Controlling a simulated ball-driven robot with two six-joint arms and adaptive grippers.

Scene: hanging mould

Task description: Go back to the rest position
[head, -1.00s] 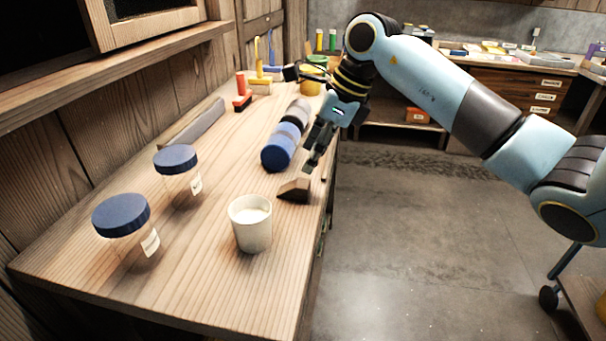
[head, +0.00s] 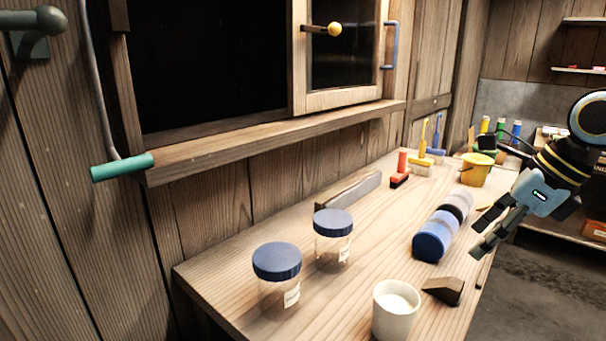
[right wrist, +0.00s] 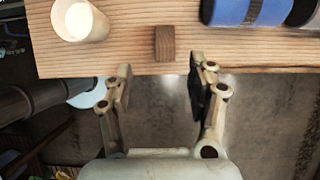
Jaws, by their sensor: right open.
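My right gripper (head: 484,232) is open and empty at the right of the head view, over the bench's front edge. In the right wrist view its two fingers (right wrist: 160,86) stand apart with nothing between them. A small dark wooden wedge block (head: 443,290) lies on the bench near that edge, apart from the fingers. It also shows in the right wrist view (right wrist: 165,43), just beyond the fingertips. My left gripper is not in view.
The wooden bench (head: 232,312) carries a white cup (head: 396,313), two blue-lidded jars (head: 277,262) (head: 333,222), a blue cylinder (head: 434,240), brushes and a yellow bucket (head: 476,170). A teal handle (head: 122,167) hangs at left. Floor right of the bench is clear.

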